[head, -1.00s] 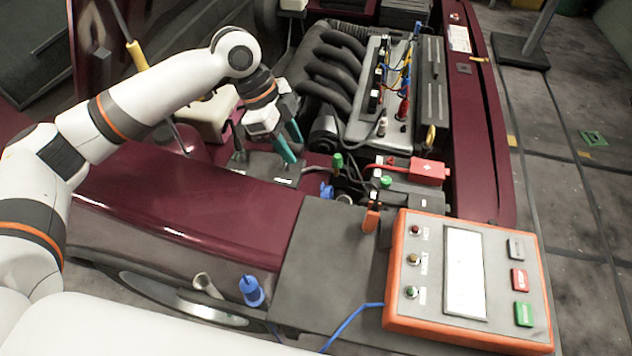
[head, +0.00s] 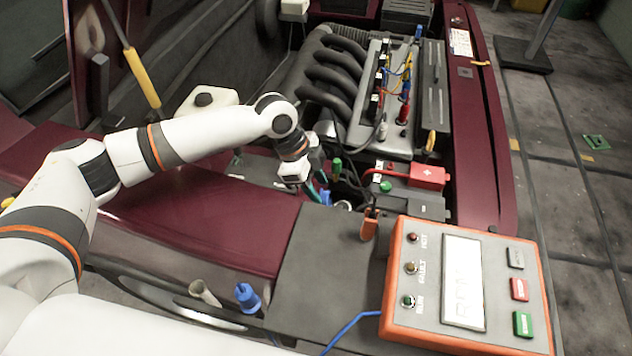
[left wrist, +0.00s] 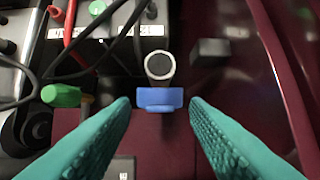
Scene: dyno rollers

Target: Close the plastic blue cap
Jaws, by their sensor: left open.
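The blue cap (left wrist: 160,99) shows in the left wrist view between the tips of my two teal fingers, with a small gap on each side. It stands open beside a round pale-rimmed filler neck (left wrist: 160,66), whose dark mouth is uncovered. In the head view the blue cap (head: 325,197) is a small patch beside my fingers, and the neck (head: 343,205) is just right of it. My left gripper (head: 316,190) is open and points down there, partly covering the cap. My right gripper is not in view.
A green-handled part (left wrist: 62,95) stands left of the fingers in the wrist view. The battery with a red terminal cover (head: 428,177) and cables lies right of the neck. An orange tester box (head: 465,280) and a blue plug (head: 247,297) are nearer.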

